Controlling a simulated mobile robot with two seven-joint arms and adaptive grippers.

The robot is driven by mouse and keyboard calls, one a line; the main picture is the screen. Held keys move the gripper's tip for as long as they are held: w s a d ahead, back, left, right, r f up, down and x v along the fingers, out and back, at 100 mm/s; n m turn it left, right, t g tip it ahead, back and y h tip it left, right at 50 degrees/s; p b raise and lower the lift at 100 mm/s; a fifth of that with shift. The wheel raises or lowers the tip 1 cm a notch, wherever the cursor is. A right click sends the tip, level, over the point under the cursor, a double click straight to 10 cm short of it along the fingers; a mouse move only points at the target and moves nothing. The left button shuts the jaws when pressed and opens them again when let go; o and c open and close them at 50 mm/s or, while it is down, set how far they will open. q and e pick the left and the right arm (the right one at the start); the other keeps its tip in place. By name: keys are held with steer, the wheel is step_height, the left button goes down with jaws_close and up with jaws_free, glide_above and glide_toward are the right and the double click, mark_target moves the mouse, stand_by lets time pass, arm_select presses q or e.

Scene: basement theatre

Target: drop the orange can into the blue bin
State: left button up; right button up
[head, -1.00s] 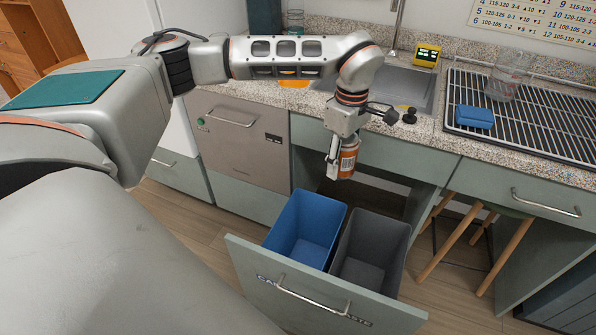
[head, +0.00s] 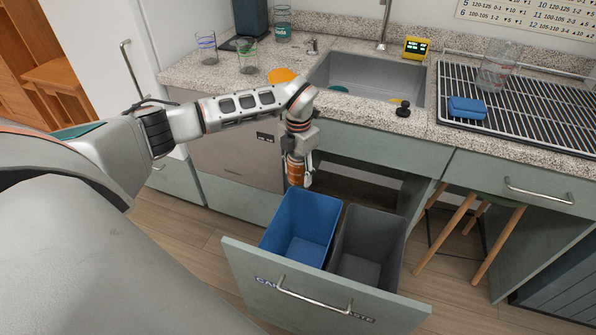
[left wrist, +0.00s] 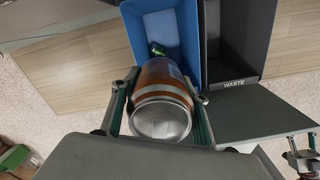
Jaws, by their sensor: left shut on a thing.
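My left gripper (head: 299,180) is shut on the orange can (head: 294,173) and holds it just above the back edge of the blue bin (head: 307,219). In the left wrist view the can (left wrist: 160,108) sits between the two fingers, its silver end towards the camera. The blue bin also shows there (left wrist: 135,30), beyond the can, with a small green thing (left wrist: 158,49) inside. The bin stands in a pulled-out drawer (head: 245,271).
A grey bin (head: 358,265) stands right of the blue one; its rim reads "WASTE" in the left wrist view. The counter above holds a sink (head: 370,75), a blue sponge (head: 467,108), a drying rack and glasses. A stool (head: 470,240) stands at the right.

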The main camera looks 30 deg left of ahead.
arm_select(q)
steer(key=shift+f, duration=0.55)
step_height(320, 180, down, 4)
steer(key=b, duration=0.3)
steer(key=shift+s, duration=0.1)
steer(key=shift+f+b, duration=0.45)
steer(key=shift+b, duration=0.1)
steer(key=shift+r, duration=0.1)
steer(key=o, duration=0.8)
steer(key=shift+o, duration=0.2)
steer(key=shift+r, duration=0.15)
